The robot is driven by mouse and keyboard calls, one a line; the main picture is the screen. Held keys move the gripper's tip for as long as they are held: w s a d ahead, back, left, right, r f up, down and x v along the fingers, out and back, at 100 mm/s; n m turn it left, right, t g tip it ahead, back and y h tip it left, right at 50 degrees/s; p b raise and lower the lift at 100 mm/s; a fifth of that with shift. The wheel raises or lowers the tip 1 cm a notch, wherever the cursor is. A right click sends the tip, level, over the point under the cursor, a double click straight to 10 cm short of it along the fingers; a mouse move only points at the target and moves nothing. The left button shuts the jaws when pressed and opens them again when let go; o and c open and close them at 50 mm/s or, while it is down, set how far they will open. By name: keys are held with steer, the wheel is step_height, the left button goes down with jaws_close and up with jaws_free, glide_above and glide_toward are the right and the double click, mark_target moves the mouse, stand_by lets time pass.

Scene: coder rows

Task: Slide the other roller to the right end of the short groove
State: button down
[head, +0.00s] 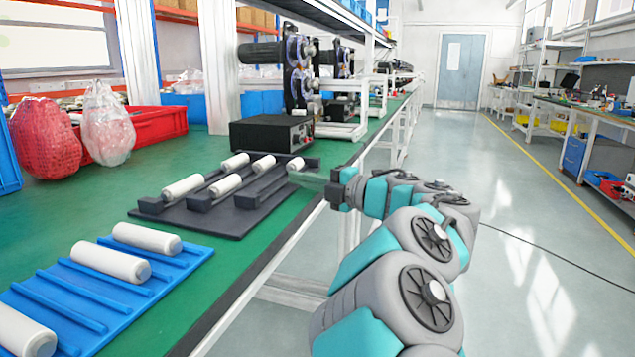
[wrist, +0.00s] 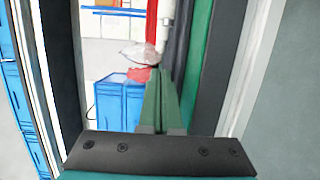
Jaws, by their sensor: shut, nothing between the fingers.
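A dark board (head: 232,218) with raised rails and end blocks lies on the green bench top. Several white rollers lie between its rails: two in a left row (head: 183,187), (head: 235,161), two in a middle row (head: 225,185), (head: 264,163), and a single roller (head: 295,164) at the far right. I cannot tell which groove is the short one.
A blue ribbed tray (head: 95,285) with several white rollers (head: 147,238) is nearer me. A black box (head: 270,133) stands behind the board. A red crate (head: 160,122) and bagged goods (head: 107,128) are at the back left.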

mark_target(291, 167)
steer(key=x, duration=0.3)
steer(key=shift+w+a, duration=0.15)
steer(key=shift+a, duration=0.15)
steer(key=shift+w+d, duration=0.3)
steer(key=shift+w, duration=0.25)
steer(key=shift+w+d, duration=0.3)
steer(key=shift+w, duration=0.2)
steer(key=shift+w+d+p, duration=0.2)
steer(key=shift+w+p, duration=0.1)
steer(key=shift+w, duration=0.55)
steer(key=shift+w+d+r+p, duration=0.1)
steer(key=shift+w+d+p, duration=0.2)
steer(key=shift+w+p, duration=0.35)
